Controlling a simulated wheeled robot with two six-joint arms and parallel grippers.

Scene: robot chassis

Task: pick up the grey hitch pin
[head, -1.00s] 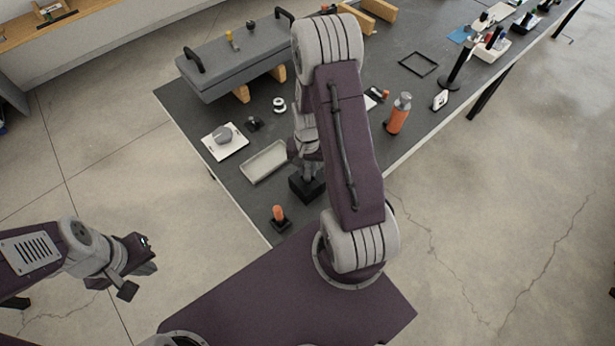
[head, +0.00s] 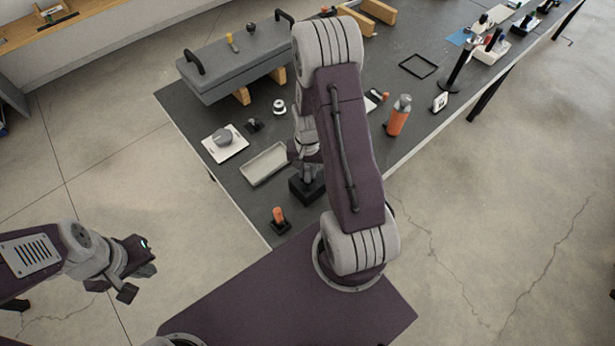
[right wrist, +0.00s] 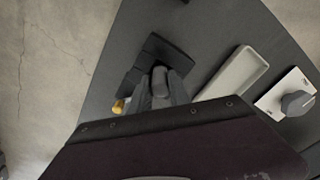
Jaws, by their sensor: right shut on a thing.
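My right gripper (right wrist: 160,92) is shut on the grey hitch pin (right wrist: 160,80), whose rounded grey end shows between the fingers in the right wrist view. A black block (right wrist: 156,58) lies right by the pin; I cannot tell whether the pin still sits in it. In the head view my right gripper (head: 307,172) points down just over the black block (head: 304,190), and my arm partly hides the pin. My left gripper (head: 138,281) is open and empty, off to the left of the table over the floor.
A pale tray (head: 265,164) and a white plate with a grey knob (head: 225,143) lie left of the block. An orange peg in a black base (head: 279,217) stands near the table's front edge. A grey raised slab (head: 235,62) and an orange bottle (head: 398,116) stand farther back.

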